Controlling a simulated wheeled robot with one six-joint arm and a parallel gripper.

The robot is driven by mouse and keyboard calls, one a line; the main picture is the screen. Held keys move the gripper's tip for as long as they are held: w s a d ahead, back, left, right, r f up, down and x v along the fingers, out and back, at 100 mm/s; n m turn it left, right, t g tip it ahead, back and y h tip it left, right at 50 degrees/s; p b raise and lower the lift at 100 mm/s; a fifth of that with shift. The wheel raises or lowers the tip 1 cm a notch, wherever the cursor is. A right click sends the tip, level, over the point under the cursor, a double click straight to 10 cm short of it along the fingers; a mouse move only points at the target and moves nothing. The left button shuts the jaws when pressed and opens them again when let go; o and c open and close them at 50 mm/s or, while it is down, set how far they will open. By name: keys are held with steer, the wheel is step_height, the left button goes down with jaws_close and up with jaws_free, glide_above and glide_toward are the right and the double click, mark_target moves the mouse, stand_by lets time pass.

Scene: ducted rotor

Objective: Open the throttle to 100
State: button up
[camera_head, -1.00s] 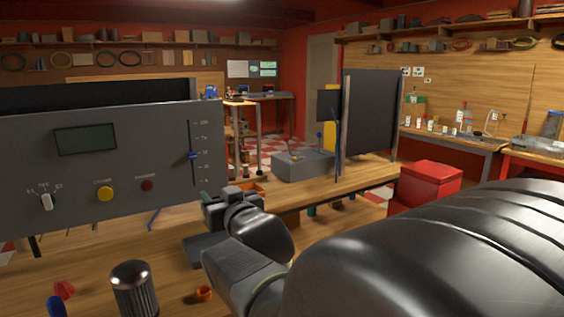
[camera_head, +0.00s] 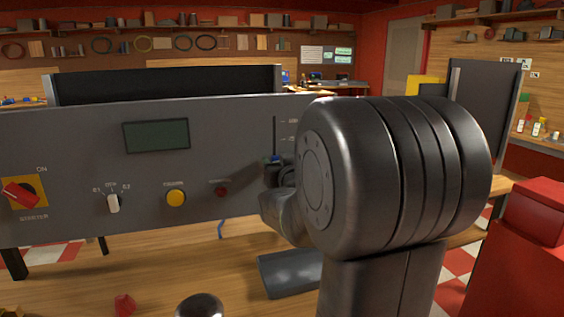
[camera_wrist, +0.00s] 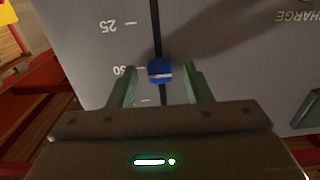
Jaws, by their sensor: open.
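The throttle is a blue slider knob (camera_head: 276,158) in a vertical slot at the right of the grey control panel (camera_head: 60,150). In the wrist view the blue knob (camera_wrist: 160,70) sits in the dark slot close to the 50 mark, with the 25 mark further up the picture; the scale reads upside down there. My gripper (camera_wrist: 160,76) is open, its two green fingers on either side of the knob, with gaps visible. In the head view my gripper (camera_head: 280,174) is at the slot, partly hidden by my arm, which also covers the lower scale.
The panel also carries a dark display (camera_head: 157,135), a white selector (camera_head: 113,203), a yellow button (camera_head: 175,198), a red button (camera_head: 221,192) and a red starter switch (camera_head: 20,194). A red box (camera_head: 525,240) stands at the right. A dark plate (camera_head: 290,272) lies on the bench.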

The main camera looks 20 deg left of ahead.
mark_target(274, 119)
jaws_close()
step_height(274, 119, up, 11)
steer(key=p, duration=0.4)
steer(key=shift+w, duration=0.1)
steer(key=shift+c, duration=0.9)
jaws_free()
steer(key=shift+o, duration=0.9)
steer(key=shift+f, duration=0.1)
steer(key=v, duration=1.3)
steer(key=shift+s+d, duration=0.2)
steer(key=shift+s, duration=0.15)
